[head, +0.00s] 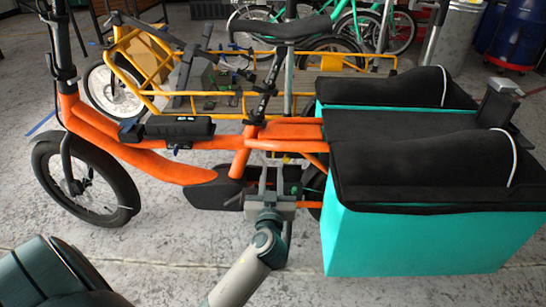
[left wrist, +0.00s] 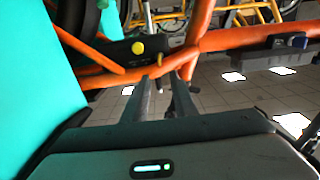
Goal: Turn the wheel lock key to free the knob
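The orange cargo bike (head: 237,165) stands across the head view, with a dark drive unit low on its frame. My left gripper (head: 273,178) is in front of the frame, beside the teal box, with its two fingers apart. In the left wrist view my left gripper (left wrist: 163,82) is open, with a clear gap between its fingers. A round yellow knob (left wrist: 138,48) sits on a black housing (left wrist: 117,52) beyond the fingertips, slightly left of them. The fingers appear apart from the knob. I cannot make out the wheel lock key. My right gripper does not show clearly.
The teal box (head: 420,240) with black covers stands just right of my left gripper. A grey block (head: 499,103) is at its far right edge. A yellow cargo bike (head: 140,55) stands behind. The floor at front left is clear.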

